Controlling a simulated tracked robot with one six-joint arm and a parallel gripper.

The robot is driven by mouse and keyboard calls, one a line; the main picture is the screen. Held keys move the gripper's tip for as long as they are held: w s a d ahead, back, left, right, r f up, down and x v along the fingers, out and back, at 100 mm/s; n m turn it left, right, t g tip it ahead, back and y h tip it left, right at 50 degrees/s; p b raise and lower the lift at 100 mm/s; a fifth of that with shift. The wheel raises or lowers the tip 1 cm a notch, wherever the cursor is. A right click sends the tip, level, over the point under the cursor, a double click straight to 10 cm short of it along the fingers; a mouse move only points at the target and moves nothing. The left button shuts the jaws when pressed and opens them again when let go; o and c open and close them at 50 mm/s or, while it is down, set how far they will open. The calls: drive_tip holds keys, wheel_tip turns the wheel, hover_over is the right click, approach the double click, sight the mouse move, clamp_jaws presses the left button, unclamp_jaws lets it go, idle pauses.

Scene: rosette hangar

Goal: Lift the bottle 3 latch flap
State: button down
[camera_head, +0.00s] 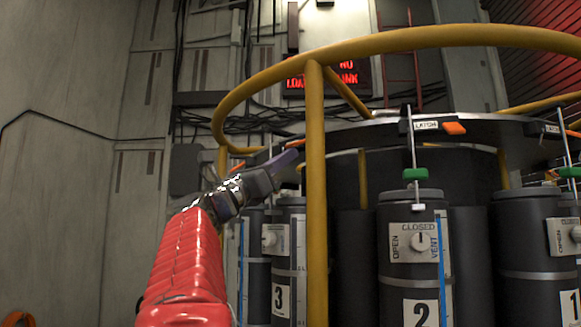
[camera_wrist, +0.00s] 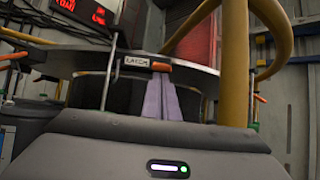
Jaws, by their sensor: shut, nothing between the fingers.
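Bottle 3 (camera_head: 286,262) is a dark cylinder with a "3" label, partly hidden behind a yellow post and my arm. Above it, a latch flap with an orange tab (camera_head: 297,142) sits on the ring rim. My gripper (camera_head: 297,155), with purple-grey fingers, is just below that tab. In the wrist view, the flap with its "LATCH" label (camera_wrist: 136,62) and orange end is on the rim. My shut, empty fingers (camera_wrist: 160,80) are directly under the orange end. I cannot tell whether they touch it.
A yellow guard rail (camera_head: 315,190) with a post stands before the rosette, close to my arm. Bottle 2 (camera_head: 408,270), with its own latch (camera_head: 432,127), and bottle 1 (camera_head: 530,255) stand to the right. A red lit sign (camera_head: 348,75) hangs behind. Cables run along the wall.

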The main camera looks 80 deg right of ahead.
drive_tip(key=shift+w+a+r, duration=0.15)
drive_tip(key=shift+a+r, duration=0.1)
drive_tip(key=shift+r, duration=0.2)
drive_tip(key=shift+w+a+r, duration=0.15)
drive_tip(key=shift+a+r, duration=0.05)
drive_tip(key=shift+r, duration=0.25)
drive_tip(key=shift+f, duration=0.15)
drive_tip(key=r+v, duration=0.1)
drive_tip(key=v, duration=1)
drive_tip(key=shift+w+a, duration=0.3)
drive_tip(key=shift+a, duration=0.2)
